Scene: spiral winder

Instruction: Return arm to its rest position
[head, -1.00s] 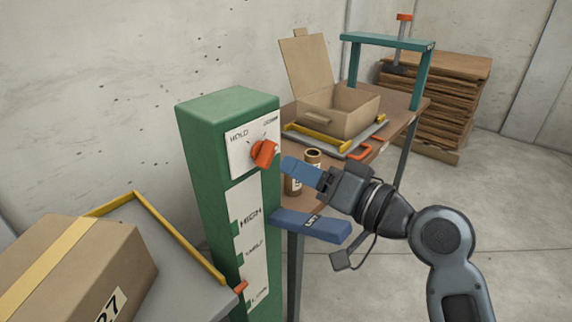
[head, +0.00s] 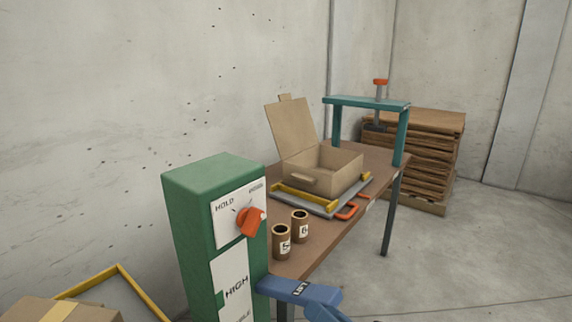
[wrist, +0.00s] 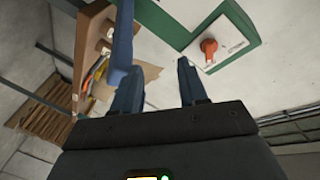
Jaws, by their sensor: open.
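My gripper (wrist: 158,66) shows in the wrist view with its two dark blue fingers apart and nothing between them.
A wooden table (head: 318,238) holds an open cardboard box (head: 335,168) on a grey tray, two numbered brown tubes (head: 282,242) and a teal frame (head: 365,102). Stacked boards (head: 430,160) stand behind. A closed carton (head: 60,310) is at lower left. The floor at right is clear.

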